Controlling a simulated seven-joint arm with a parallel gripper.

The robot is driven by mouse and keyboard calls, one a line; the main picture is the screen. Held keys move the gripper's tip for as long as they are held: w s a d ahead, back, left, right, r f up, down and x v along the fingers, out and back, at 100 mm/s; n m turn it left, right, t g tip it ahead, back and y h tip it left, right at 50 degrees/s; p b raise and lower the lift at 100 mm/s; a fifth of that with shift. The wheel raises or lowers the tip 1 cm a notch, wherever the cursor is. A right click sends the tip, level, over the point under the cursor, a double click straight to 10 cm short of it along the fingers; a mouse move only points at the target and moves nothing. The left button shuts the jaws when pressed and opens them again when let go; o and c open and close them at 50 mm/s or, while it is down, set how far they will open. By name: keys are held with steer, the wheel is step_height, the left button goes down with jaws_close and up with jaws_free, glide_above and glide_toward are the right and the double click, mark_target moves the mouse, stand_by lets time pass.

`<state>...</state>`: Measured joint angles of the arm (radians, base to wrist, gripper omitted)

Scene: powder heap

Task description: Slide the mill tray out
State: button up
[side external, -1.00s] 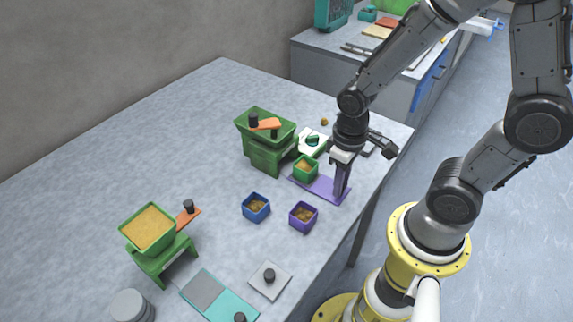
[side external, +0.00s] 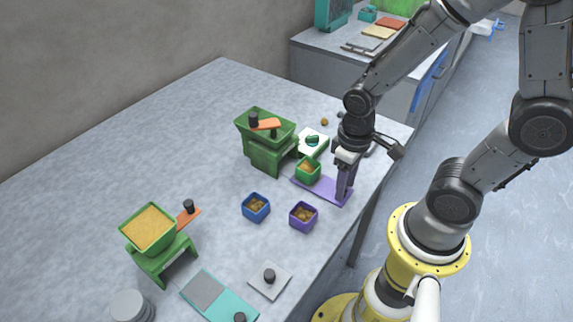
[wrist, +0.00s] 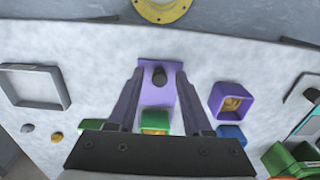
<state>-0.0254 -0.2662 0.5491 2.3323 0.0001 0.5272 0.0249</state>
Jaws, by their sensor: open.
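The mill tray is a flat purple plate (side external: 325,190) with a dark knob (wrist: 159,76); it lies on the table in front of the green mill (side external: 268,148). A small square green cup (side external: 308,171) of tan powder sits at the mill end of the tray; it also shows in the wrist view (wrist: 155,120). My gripper (side external: 344,198) points down over the tray's outer end. In the wrist view its open fingers (wrist: 157,76) stand on both sides of the knob, with gaps showing. The fingers hide the knob in the side view.
Blue (side external: 256,207) and purple (side external: 303,215) cups of powder stand close to the tray. A white board (side external: 310,136) with a green item lies behind it. A green hopper stand (side external: 148,232) is at left. The table's right edge is close to my gripper.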

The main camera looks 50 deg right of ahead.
steer(key=shift+r, duration=3.55)
steer(key=shift+r, duration=0.1)
steer(key=s+r+t, duration=0.3)
steer(key=r+t, duration=0.2)
steer(key=r, duration=0.6)
steer(key=shift+s+d+t, duration=0.25)
steer(key=shift+s+t, duration=0.05)
steer(key=shift+s, duration=0.05)
